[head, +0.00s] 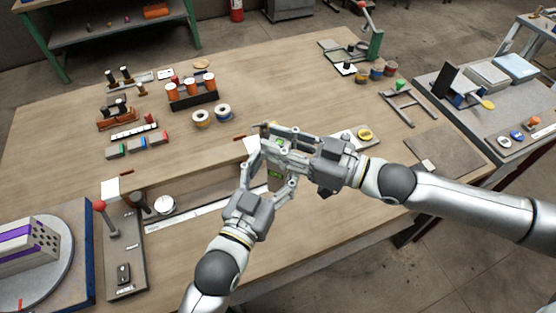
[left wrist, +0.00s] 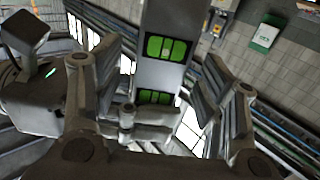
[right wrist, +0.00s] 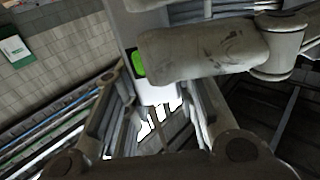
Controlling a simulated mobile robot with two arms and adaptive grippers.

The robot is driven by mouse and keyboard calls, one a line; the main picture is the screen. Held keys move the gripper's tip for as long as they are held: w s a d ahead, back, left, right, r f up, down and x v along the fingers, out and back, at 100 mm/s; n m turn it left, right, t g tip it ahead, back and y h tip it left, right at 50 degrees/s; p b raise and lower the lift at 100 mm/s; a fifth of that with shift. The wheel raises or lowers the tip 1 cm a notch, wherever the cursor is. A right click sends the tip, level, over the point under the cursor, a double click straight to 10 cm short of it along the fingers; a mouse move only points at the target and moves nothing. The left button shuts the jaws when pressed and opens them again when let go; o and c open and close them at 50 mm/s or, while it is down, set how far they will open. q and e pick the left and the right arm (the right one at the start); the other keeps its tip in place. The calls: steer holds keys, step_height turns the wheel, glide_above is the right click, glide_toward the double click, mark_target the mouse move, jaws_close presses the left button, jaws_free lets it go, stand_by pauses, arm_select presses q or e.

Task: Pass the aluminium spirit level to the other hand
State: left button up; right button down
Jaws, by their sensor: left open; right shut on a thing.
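The aluminium spirit level (head: 275,181) is a grey bar with green vials, held up above the bench and mostly hidden by the grippers in the head view. My right gripper (head: 270,138) is shut on it from the right. My left gripper (head: 273,168) is open, below the right one, with its fingers spread to either side of the level. In the left wrist view, the level (left wrist: 165,70) stands between the open fingers. In the right wrist view, the level (right wrist: 123,30) is partly hidden behind a finger.
A lever fixture (head: 122,240) stands at the front left. A tray table (head: 490,90) adjoins at right.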

arm_select(q)
steer(key=shift+x, duration=1.25)
arm_select(e)
steer(key=shift+r, duration=0.1)
arm_select(q)
steer(key=shift+s, duration=0.1)
steer(key=shift+c, duration=0.5)
steer(key=c, duration=1.2)
steer(key=shift+r, duration=0.1)
arm_select(e)
steer(key=c, duration=1.1)
jaws_free()
